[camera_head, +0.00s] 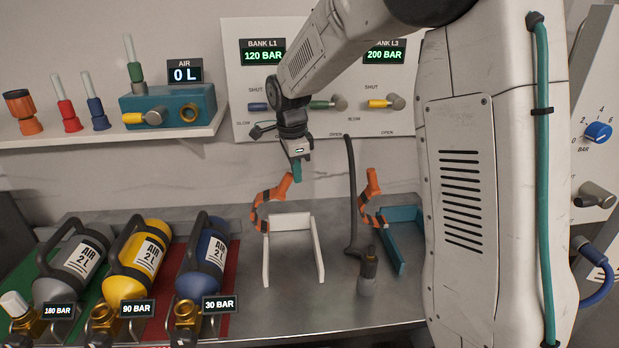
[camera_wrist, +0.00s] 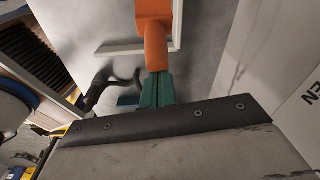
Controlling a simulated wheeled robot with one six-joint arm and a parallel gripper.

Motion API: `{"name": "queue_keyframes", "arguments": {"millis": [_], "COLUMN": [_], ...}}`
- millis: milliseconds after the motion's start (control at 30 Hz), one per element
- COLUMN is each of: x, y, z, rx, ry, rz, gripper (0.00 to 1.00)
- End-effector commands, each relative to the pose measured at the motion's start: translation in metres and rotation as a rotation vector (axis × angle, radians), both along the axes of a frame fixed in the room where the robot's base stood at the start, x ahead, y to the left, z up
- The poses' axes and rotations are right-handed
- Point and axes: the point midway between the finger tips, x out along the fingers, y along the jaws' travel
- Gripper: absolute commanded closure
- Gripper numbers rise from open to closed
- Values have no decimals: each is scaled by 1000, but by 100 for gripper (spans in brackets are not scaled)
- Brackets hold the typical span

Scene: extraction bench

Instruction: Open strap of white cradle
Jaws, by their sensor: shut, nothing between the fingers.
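The white cradle (camera_head: 318,252) stands on the grey bench in the middle of the head view, empty. Its orange and black strap (camera_head: 262,209) rises from its left side and curves up, clear of the cradle's opening. My gripper (camera_head: 297,172) has teal fingers and is shut, at the upper end of the strap. The fingertips look close to or touching the orange end; contact is unclear. In the wrist view the orange strap end (camera_wrist: 154,40) lies just beyond the shut teal fingers (camera_wrist: 156,92), with part of the white cradle (camera_wrist: 118,48) behind it.
A teal cradle (camera_head: 393,250) with its own raised orange strap (camera_head: 371,198) stands to the right. A black hose (camera_head: 352,200) and a grey nozzle (camera_head: 368,270) lie between. Grey, yellow (camera_head: 137,257) and blue cylinders lie at left. A panel with valves (camera_head: 237,60) is behind.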

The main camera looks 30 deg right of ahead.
Motion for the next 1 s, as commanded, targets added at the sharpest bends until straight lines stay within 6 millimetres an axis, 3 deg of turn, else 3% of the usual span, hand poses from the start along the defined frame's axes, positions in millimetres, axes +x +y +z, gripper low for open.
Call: {"name": "queue_keyframes", "arguments": {"millis": [233,733,867,1000], "x": [14,15,16,17], "y": [34,37,40,44], "z": [13,18,34,64], "rx": [-81,-78,-79,-78], "ry": [27,26,24,23], "rz": [0,-3,-5,-11], "gripper": [100,100,100,100]}}
